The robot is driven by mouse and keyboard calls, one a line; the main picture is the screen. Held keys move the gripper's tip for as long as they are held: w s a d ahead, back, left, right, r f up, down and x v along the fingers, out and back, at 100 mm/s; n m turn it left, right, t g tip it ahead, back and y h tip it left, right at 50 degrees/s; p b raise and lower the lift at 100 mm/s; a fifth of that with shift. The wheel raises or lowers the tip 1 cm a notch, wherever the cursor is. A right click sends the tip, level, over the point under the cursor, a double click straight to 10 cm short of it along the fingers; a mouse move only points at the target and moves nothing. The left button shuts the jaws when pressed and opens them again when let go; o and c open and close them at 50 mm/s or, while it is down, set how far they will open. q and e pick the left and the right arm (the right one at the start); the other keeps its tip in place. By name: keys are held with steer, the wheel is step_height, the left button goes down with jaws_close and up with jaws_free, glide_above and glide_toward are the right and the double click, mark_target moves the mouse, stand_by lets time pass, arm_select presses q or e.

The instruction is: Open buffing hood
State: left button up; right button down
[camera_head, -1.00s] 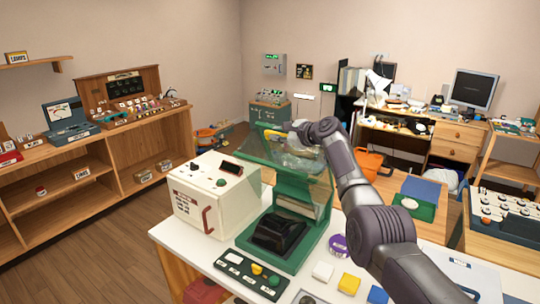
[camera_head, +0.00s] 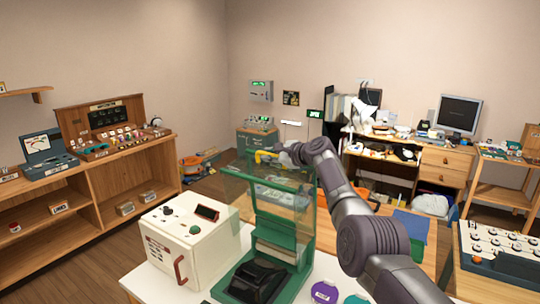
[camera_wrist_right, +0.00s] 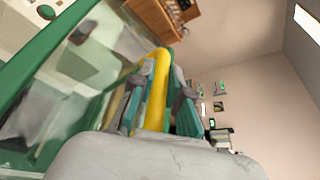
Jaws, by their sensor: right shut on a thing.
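The buffing hood (camera_head: 282,208) is a clear, green-edged cover on a green frame (camera_head: 290,240) that stands on the white table. It is raised, with its panel standing high over the black block (camera_head: 258,282) in the base. My right gripper (camera_head: 265,157) is at the hood's top edge, shut on the yellow handle (camera_head: 258,157). In the right wrist view, the fingers (camera_wrist_right: 150,95) close around the yellow bar (camera_wrist_right: 155,90), with the clear panel (camera_wrist_right: 70,75) to the left. My left gripper is not in view.
A cream box (camera_head: 185,245) with a red handle and small screen stands left of the hood. A purple round tub (camera_head: 325,292) is at the table front. A wooden shelf (camera_head: 90,195) is at left and a desk (camera_head: 410,165) is behind.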

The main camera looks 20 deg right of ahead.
steer(key=shift+f, duration=0.3)
steer(key=c, duration=1.2)
jaws_free()
steer(key=shift+d, duration=0.1)
steer(key=shift+o, duration=0.3)
steer(key=shift+w, duration=0.1)
steer(key=shift+r, duration=0.15)
steer(key=shift+v, duration=0.8)
step_height(320, 180, up, 3)
glide_above(298, 178)
